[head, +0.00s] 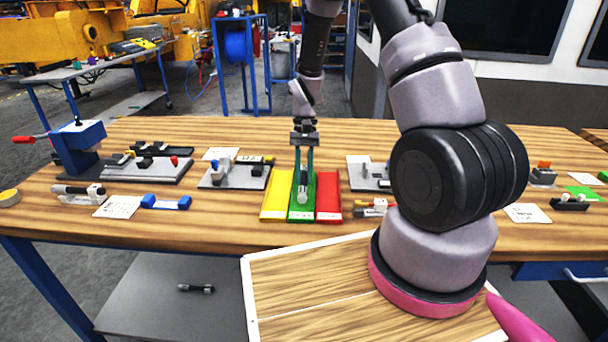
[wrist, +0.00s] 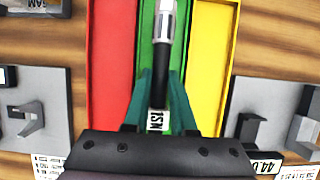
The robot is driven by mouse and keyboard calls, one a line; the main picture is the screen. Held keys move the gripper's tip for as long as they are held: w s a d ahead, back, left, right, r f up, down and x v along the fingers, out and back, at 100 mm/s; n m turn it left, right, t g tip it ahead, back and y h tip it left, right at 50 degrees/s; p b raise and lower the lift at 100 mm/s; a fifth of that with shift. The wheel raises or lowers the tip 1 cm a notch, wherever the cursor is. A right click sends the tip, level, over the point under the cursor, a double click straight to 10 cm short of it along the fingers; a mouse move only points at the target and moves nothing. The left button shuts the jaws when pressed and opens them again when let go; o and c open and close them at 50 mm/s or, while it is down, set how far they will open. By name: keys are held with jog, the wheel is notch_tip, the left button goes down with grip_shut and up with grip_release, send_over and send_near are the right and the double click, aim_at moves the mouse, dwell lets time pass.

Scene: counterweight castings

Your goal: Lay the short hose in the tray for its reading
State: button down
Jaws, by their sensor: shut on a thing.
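My gripper (head: 303,172) points down over the green tray (head: 301,213), which is the middle one of three side by side. Its teal fingers (wrist: 160,90) are shut on a short black hose (wrist: 161,72) with a silver end fitting and a white "1SN" label. In the head view the hose's pale fitting (head: 303,194) shows below the fingers, over the green tray. The hose lies lengthwise along the tray. I cannot tell whether it touches the tray floor.
A yellow tray (head: 275,206) and a red tray (head: 328,206) flank the green one. Grey fixture plates (head: 235,178) stand to the left and right. Another fitting-ended part (head: 78,192) lies at the left front. A blue vise (head: 80,138) stands at the left edge.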

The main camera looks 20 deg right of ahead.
jog(key=shift+f, duration=0.7)
jog(key=c, duration=0.7)
grip_release()
jog(key=shift+o, duration=0.2)
jog(key=shift+r, duration=3.5)
jog(key=shift+r, duration=0.1)
jog(key=s+d+r+t, duration=0.1)
jog(key=s+r+t, duration=0.2)
jog(key=r, duration=0.5)
jog(key=s+d+r+t, duration=0.2)
jog(key=r, duration=0.7)
jog(key=s+d+r+t, duration=0.1)
jog(key=s+r+t, duration=0.2)
jog(key=r, duration=0.5)
jog(key=s+d+r+t, duration=0.1)
jog(key=s+r+t, duration=0.2)
jog(key=s+r, duration=0.3)
jog(key=shift+s+d+r+m+t+y, duration=0.2)
jog(key=shift+s+r+m+t+y, duration=0.1)
jog(key=shift+s, duration=0.65)
